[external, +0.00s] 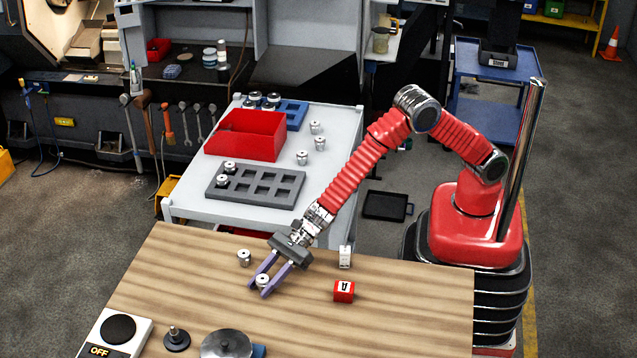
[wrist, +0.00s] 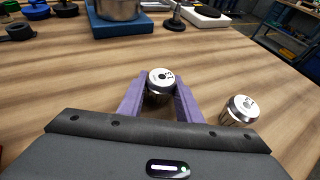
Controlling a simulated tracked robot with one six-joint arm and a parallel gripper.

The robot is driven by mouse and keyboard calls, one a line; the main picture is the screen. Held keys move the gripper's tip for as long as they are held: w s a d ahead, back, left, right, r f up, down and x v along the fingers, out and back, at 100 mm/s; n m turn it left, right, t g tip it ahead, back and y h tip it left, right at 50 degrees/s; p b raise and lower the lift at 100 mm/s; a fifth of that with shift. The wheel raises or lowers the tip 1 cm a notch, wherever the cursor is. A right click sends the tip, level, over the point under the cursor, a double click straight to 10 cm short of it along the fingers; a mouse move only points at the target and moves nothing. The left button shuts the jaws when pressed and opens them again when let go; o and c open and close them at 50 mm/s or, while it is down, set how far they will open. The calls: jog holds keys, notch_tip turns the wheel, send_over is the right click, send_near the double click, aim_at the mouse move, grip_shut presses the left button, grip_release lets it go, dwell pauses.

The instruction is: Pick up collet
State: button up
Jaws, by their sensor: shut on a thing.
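My gripper (external: 266,284) has two purple fingers and reaches down to the wooden table. A small silver collet (external: 262,281) is between its fingertips; the gripper is shut on it. In the wrist view the same collet (wrist: 160,81) is upright between the purple fingers, its marked top face and centre hole showing. The frames do not clearly show whether it touches the table. A second silver collet (external: 244,258) stands on the table beside the gripper; it also shows in the wrist view (wrist: 239,109) to the right of the fingers.
A red lettered cube (external: 344,291) and a white block (external: 345,257) are right of my gripper. A dark knobbed piece (external: 177,338), a round metal part (external: 226,345) and an OFF switch box (external: 116,335) are at the front. A grey tray (external: 256,186) and red bin (external: 246,135) are behind.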

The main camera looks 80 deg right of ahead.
aim_at(262, 278)
jog(key=shift+r, duration=0.15)
notch_tip(262, 278, up, 10)
jog(key=shift+f, duration=0.1)
dwell(0.4)
jog(key=shift+w, duration=0.1)
dwell(0.6)
